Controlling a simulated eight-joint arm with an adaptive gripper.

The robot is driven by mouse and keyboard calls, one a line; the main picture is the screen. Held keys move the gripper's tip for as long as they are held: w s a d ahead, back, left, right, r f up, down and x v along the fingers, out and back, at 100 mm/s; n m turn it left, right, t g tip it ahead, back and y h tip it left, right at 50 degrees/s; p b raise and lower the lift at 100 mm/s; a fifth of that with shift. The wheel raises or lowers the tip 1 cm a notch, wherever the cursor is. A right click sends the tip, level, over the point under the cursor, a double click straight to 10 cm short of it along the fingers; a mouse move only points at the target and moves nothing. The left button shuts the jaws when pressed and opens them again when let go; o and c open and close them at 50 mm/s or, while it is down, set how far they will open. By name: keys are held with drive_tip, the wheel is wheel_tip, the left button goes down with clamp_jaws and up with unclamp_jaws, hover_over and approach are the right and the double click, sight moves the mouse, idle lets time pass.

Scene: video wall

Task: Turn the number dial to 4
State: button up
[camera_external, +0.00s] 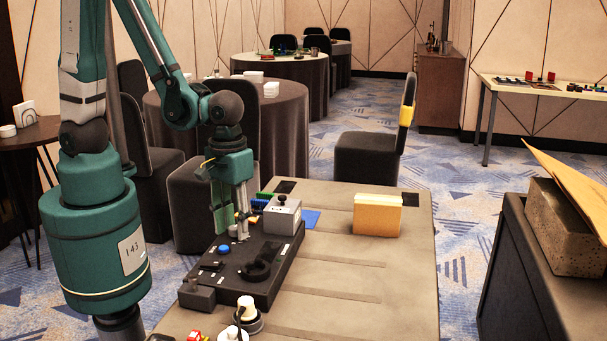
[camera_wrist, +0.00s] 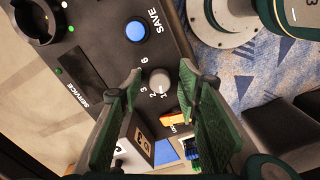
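The number dial (camera_wrist: 159,81) is a small light-grey round knob on a black control panel (camera_wrist: 95,18), with white digits, including 1, 2, 3 and 6, printed around it. Which digit it points to is not clear. My gripper (camera_wrist: 160,70) is open, its two green fingers apart with the dial between them in the wrist view. I cannot tell whether either finger touches it. In the external view my gripper (camera_external: 232,226) points down over the panel (camera_external: 222,284), and its fingers partly hide the dial.
A blue SAVE button (camera_wrist: 136,31) sits close to the dial. A black ring-shaped knob (camera_external: 262,269) and a grey box (camera_external: 282,215) are also on the panel. A tan block (camera_external: 377,214) stands to the right on the table (camera_external: 345,275). A white-topped knob (camera_external: 247,309) is near the front.

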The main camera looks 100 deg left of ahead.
drive_tip(key=c, duration=0.9)
drive_tip(key=shift+m, duration=0.3)
drive_tip(key=m, duration=0.3)
drive_tip(key=shift+b, duration=0.35)
drive_tip(key=m, duration=0.3)
drive_tip(key=shift+m, duration=0.3)
drive_tip(key=m+b, duration=0.1)
drive_tip(key=m, duration=0.4)
drive_tip(key=shift+m, duration=0.3)
drive_tip(key=m, duration=0.5)
drive_tip(key=shift+a, duration=0.1)
